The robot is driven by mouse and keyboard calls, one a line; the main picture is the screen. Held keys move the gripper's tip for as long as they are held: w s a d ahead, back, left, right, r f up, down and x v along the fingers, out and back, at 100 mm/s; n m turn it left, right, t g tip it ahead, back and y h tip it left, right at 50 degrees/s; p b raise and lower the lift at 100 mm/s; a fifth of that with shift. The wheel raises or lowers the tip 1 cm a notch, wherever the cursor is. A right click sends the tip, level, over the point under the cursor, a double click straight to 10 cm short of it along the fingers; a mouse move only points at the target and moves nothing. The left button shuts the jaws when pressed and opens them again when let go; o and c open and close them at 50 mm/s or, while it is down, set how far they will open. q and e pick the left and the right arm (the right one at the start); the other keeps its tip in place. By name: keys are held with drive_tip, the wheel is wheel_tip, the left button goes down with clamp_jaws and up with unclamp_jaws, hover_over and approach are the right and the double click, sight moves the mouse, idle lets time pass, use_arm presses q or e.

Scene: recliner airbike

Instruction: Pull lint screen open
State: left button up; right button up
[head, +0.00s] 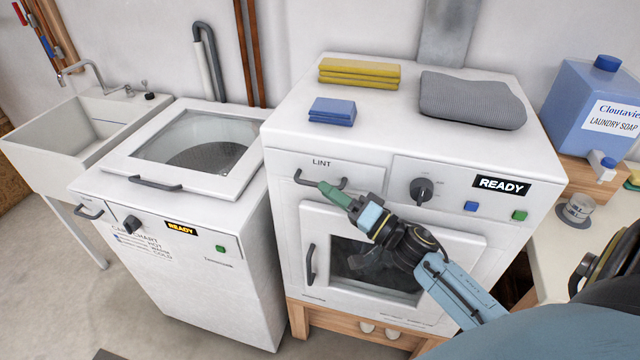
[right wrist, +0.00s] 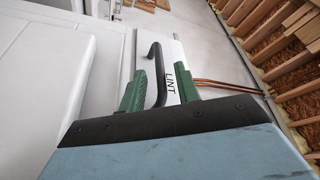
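The lint screen (head: 362,178) is a white panel marked LINT at the upper left of the dryer front, and it looks flush with the front. Its dark bar handle (head: 305,179) is partly hidden behind my right gripper (head: 325,188) in the head view. In the right wrist view, the handle (right wrist: 158,72) stands between the two green fingers of my right gripper (right wrist: 162,70). The fingers are apart, with a gap visible beside the handle, so the gripper is open around it. My left gripper is not in view.
The dryer (head: 285,110) carries yellow cloths (head: 360,73), blue cloths (head: 332,110) and a grey folded cloth (head: 470,98). A washer (head: 235,270) and sink (head: 45,140) stand to the left. Blue soap container (head: 580,105) is at the right.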

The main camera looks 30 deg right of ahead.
drive_tip(key=shift+x, duration=1.65)
clamp_jaws()
